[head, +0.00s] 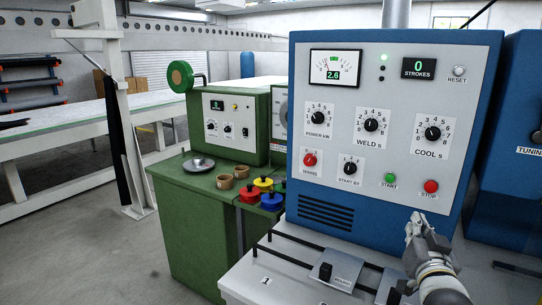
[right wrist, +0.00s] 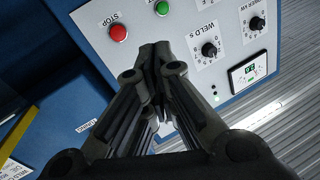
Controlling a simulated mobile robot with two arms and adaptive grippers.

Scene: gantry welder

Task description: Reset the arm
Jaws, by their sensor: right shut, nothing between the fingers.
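My right gripper (head: 416,226) is shut and empty. It points up in front of the lower right of the blue welder's panel (head: 392,80), near the red STOP button (head: 431,187) and the green START button (head: 390,178). In the right wrist view the shut fingers (right wrist: 156,58) point toward the panel, with the STOP button (right wrist: 118,33) and START button (right wrist: 162,8) just beyond; I cannot tell any contact. My left gripper is not in view.
A white table (head: 243,284) with rails and a small metal block (head: 335,270) lies below the panel. Another blue cabinet (head: 512,150) stands at right. Floor at left is clear.

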